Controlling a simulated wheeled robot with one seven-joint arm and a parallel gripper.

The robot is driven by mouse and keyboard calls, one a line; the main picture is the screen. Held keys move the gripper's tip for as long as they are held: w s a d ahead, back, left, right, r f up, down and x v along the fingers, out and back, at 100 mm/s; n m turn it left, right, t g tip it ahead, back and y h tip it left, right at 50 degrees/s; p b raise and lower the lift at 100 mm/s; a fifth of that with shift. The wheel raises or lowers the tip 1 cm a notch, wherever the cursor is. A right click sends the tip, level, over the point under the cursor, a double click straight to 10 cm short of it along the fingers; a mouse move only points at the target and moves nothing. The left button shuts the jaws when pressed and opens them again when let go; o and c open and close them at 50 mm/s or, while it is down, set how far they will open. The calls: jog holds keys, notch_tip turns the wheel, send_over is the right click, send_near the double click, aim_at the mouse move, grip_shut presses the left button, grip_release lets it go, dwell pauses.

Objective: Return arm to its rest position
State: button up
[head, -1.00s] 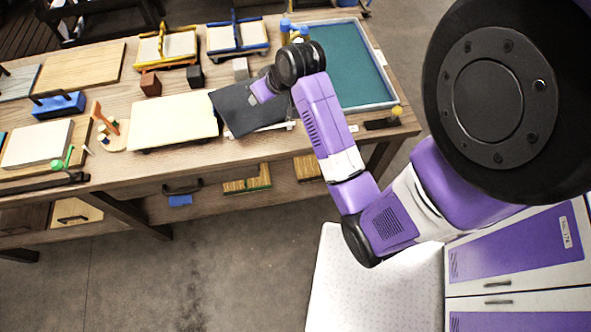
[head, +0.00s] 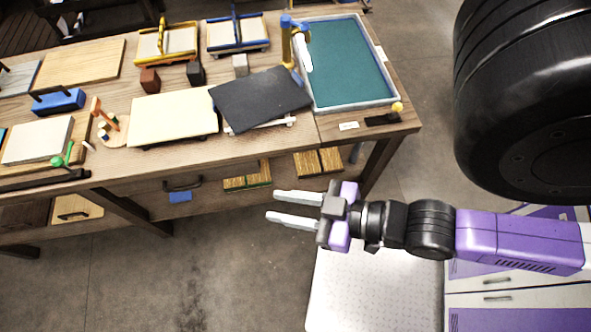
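My gripper (head: 283,208) is in the head view, in front of the workbench's front edge and over the floor. Its two light grey fingers point left and are spread apart, with nothing between them. My purple and black arm reaches in from the right, roughly level across the picture. A dark flat sheet (head: 260,98) lies tilted on the workbench, partly over a white piece (head: 275,123), clear of my gripper.
The wooden workbench (head: 330,128) holds a cream board (head: 172,117), small blocks, a blue-green tray (head: 350,62) and mould frames. Wooden pieces (head: 318,162) sit on its lower shelf. A white patterned surface (head: 375,290) is below my arm. The floor (head: 200,270) at left is clear.

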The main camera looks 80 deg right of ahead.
jog(key=s+r, duration=0.1)
jog(key=s+a+r+n+y, duration=0.1)
jog(key=r, duration=0.1)
jog(key=shift+t, duration=0.4)
notch_tip(320, 180, down, 3)
jog(key=b, duration=0.2)
jog(key=shift+r+b, duration=0.2)
jog(key=shift+b, duration=0.15)
dwell(0.3)
